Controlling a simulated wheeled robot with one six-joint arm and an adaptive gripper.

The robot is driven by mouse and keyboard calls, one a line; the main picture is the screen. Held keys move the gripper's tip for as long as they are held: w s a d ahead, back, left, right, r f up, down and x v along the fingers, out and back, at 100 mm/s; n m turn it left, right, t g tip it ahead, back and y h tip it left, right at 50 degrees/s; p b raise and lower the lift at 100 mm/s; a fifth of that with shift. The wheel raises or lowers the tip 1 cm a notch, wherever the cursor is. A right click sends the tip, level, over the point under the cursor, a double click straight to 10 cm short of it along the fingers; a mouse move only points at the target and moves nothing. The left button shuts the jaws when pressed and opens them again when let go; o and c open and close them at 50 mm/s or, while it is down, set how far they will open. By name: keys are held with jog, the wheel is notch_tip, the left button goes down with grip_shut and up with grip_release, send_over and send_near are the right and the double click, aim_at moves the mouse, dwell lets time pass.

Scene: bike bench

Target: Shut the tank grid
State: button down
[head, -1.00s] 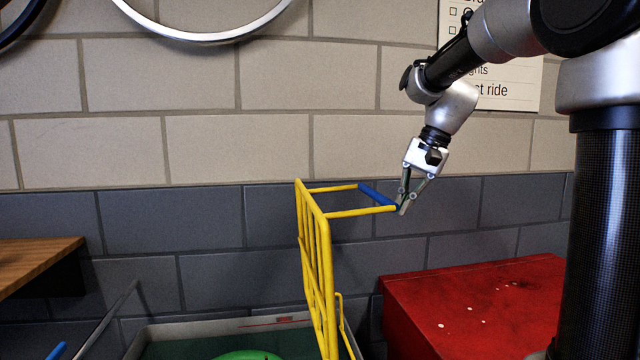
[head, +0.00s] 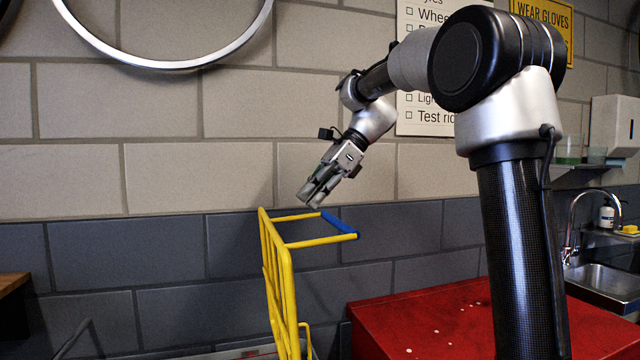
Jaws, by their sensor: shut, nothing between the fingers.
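The tank grid (head: 281,287) is a yellow barred frame, raised nearly upright in the head view at the lower middle. Two yellow arms stick out from its top to the right and carry a blue handle bar (head: 338,223). My gripper (head: 307,203) is shut and empty. It points down and left, and in the picture it is just above the blue bar and the top arm. I see no grip on the bar, and cannot tell whether they touch. The tank (head: 250,346) shows only as a bit of rim at the bottom edge.
A red cabinet top (head: 410,322) lies right of the grid. A sink (head: 605,280) with a tap is at the far right. A wooden shelf edge (head: 12,283) is at the left. A wheel rim (head: 165,62) hangs on the wall above. The air left of the grid is free.

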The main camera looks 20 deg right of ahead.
jog(key=a+f, duration=0.3)
jog(key=a, duration=0.3)
jog(key=shift+a, duration=0.25)
jog(key=shift+f, duration=0.1)
